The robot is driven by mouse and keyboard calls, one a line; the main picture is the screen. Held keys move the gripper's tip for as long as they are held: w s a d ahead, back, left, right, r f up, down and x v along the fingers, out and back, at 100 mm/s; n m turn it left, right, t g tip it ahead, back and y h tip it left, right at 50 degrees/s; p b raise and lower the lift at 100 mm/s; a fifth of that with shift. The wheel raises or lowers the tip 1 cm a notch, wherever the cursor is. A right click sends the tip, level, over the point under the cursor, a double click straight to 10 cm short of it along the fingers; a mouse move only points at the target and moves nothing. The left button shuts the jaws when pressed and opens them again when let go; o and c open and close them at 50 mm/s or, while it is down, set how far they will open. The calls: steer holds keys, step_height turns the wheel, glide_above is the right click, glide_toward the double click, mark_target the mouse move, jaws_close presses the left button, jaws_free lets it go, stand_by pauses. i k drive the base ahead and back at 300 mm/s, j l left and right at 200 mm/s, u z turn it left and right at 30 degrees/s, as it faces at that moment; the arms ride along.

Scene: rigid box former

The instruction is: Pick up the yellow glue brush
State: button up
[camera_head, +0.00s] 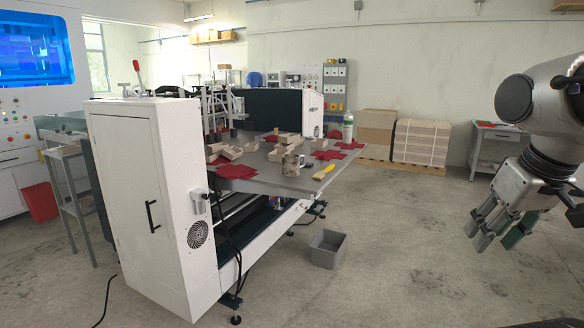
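The yellow glue brush (323,171) lies near the right end of the grey machine table (290,185). A patterned mug (292,165) stands just left of it, and red sheets lie behind it. My gripper (498,238) hangs at the right side of the view, pointing down over open floor, well apart from the table and the brush. Its fingers are spread with a gap between them, and nothing shows in them.
Small tan box parts (283,139), red sheets (236,171) and a white bottle (348,127) are on the table. A grey bin (328,248) stands on the floor below its right end. A white cabinet (150,200) stands left. The floor between table and gripper is clear.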

mark_target(320, 174)
steer(key=i, duration=0.6)
steer(key=i+j+z, duration=0.15)
steer(key=i, duration=0.45)
steer(key=i+j, duration=0.15)
steer(key=i, duration=0.4)
steer(key=i+j+z, duration=0.1)
steer(key=i, duration=0.5)
